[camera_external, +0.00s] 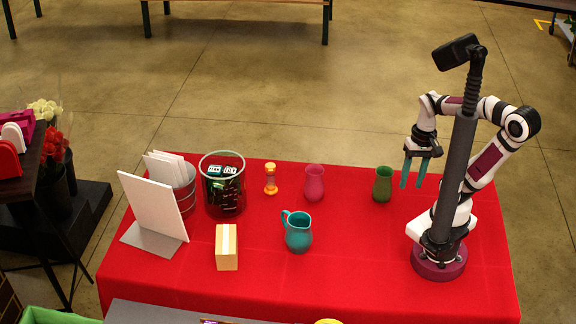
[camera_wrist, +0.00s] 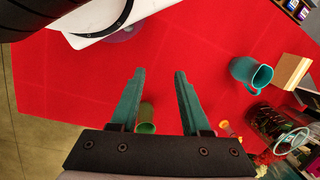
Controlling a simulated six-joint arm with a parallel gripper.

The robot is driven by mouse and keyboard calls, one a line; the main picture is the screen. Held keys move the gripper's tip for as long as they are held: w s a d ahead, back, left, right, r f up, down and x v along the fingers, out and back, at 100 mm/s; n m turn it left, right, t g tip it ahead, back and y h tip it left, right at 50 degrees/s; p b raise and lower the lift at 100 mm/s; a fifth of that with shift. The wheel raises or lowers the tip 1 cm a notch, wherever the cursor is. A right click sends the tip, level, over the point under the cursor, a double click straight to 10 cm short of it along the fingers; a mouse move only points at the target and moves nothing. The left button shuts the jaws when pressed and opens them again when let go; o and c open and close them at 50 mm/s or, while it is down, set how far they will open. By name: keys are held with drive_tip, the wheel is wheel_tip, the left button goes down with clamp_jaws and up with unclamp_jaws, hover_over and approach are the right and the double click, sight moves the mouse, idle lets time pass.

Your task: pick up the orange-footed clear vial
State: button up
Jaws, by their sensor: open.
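The orange-footed clear vial (camera_external: 270,180) stands upright on the red table, with orange at its top and foot, between the dark glass container and the pink vase. In the wrist view a small orange item (camera_wrist: 226,127), likely this vial, shows partly at lower right beyond the right finger. My gripper (camera_external: 412,180) is open and empty, its teal fingers pointing down over the right part of the table, just right of the green vase and well to the right of the vial. In the wrist view the open fingers (camera_wrist: 160,73) have only red cloth between their tips.
A pink vase (camera_external: 314,184) and a green vase (camera_external: 383,184) stand between the vial and my gripper. A teal pitcher (camera_external: 298,232) and a tan box (camera_external: 226,249) stand nearer the front. The dark glass container (camera_external: 223,190) is close left of the vial. The right front is clear.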

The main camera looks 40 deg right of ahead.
drive_tip(key=o, duration=0.4)
drive_tip(key=w+a+f+n+t, duration=0.1)
drive_tip(key=w+a+t, duration=0.1)
drive_tip(key=w+a, duration=0.35)
drive_tip(key=w+a+f+n+t+y, duration=0.1)
drive_tip(key=w+a+f, duration=0.1)
drive_tip(key=w, duration=0.6)
drive_tip(key=w+a+f+n+t, duration=0.1)
drive_tip(key=w+a+t, duration=0.1)
drive_tip(key=w+a, duration=0.35)
drive_tip(key=n+t+h, duration=0.2)
drive_tip(key=t+h, duration=0.2)
drive_tip(key=t, duration=0.4)
approach(271, 179)
drive_tip(key=s, duration=0.2)
drive_tip(key=shift+w+r+t, duration=0.25)
drive_tip(key=shift+w+t, duration=0.05)
drive_tip(key=shift+w, duration=0.1)
drive_tip(key=x, duration=1.5)
drive_tip(key=shift+w+d+r, duration=0.2)
drive_tip(key=shift+w+d, duration=0.05)
drive_tip(key=shift+d, duration=0.1)
drive_tip(key=shift+c, duration=0.2)
